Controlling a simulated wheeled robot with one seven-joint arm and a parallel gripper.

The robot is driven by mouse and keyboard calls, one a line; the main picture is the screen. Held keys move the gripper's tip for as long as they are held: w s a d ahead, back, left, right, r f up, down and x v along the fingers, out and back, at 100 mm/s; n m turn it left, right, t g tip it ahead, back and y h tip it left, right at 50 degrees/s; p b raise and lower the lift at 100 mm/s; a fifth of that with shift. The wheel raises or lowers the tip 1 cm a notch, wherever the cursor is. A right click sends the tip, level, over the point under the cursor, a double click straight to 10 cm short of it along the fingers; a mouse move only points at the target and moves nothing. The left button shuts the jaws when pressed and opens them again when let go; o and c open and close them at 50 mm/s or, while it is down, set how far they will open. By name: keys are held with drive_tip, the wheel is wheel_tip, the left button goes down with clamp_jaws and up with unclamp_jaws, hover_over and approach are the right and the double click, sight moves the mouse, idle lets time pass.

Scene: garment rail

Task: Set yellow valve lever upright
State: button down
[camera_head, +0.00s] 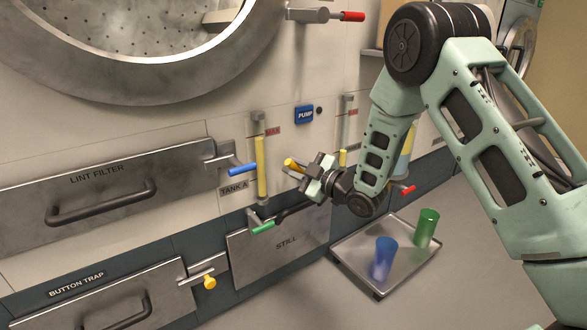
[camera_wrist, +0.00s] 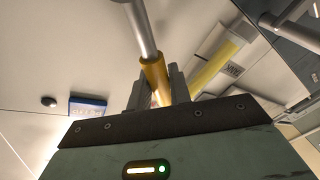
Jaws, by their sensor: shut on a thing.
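A yellow lever grip (camera_head: 291,164) shows in the head view just left of my gripper (camera_head: 312,177), in front of the machine panel. My gripper is shut on it. In the wrist view the yellow grip (camera_wrist: 153,72) is a sleeve on a metal rod (camera_wrist: 141,28), and it sits between the two fingers of my gripper (camera_wrist: 158,92). In the head view the visible part of the lever is tilted, not upright. My fingers hide the rest of it, and its pivot cannot be made out.
Nearby are a blue lever (camera_head: 242,169), a green lever (camera_head: 263,228), a lower red lever (camera_head: 407,190) and a yellow gauge tube (camera_head: 262,168). Another yellow handle (camera_head: 210,282) is by the button trap. A tray (camera_head: 348,254) with blue (camera_head: 384,259) and green (camera_head: 426,228) cups lies below.

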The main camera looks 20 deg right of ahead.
drive_tip(key=d+m, duration=0.1)
drive_tip(key=d+r+m+t+p, duration=0.1)
drive_tip(key=m, duration=0.1)
drive_tip(key=shift+w+r+p, duration=0.3)
drive_tip(key=shift+w+d+r+m+p, duration=0.1)
drive_tip(key=shift+d+r+m+p, duration=0.1)
drive_tip(key=shift+d+m, duration=0.2)
drive_tip(key=shift+w+d+r+m+p, duration=0.1)
drive_tip(key=shift+d+m+p, duration=0.15)
drive_tip(key=shift+m, duration=0.15)
drive_tip(key=shift+w+d+r+m+t+p, duration=0.15)
drive_tip(key=shift+d+m+t+p, duration=0.1)
drive_tip(key=shift+d+m, duration=0.25)
drive_tip(key=shift+w+d+f+m+t+p, duration=0.15)
drive_tip(key=shift+d+m+t, duration=0.15)
drive_tip(key=shift+m, duration=0.4)
drive_tip(key=shift+w+d+r+m+t+p, duration=0.15)
drive_tip(key=shift+d+m+t+p, duration=0.15)
drive_tip(key=shift+d+m, duration=0.5)
drive_tip(key=shift+a+m, duration=0.1)
drive_tip(key=shift+m, duration=0.2)
drive_tip(key=c, duration=1.3)
unclamp_jaws()
drive_tip(key=p+v, duration=0.4)
drive_tip(key=v, duration=1.3)
drive_tip(key=shift+s+p, duration=0.3)
drive_tip(key=shift+p, duration=0.1)
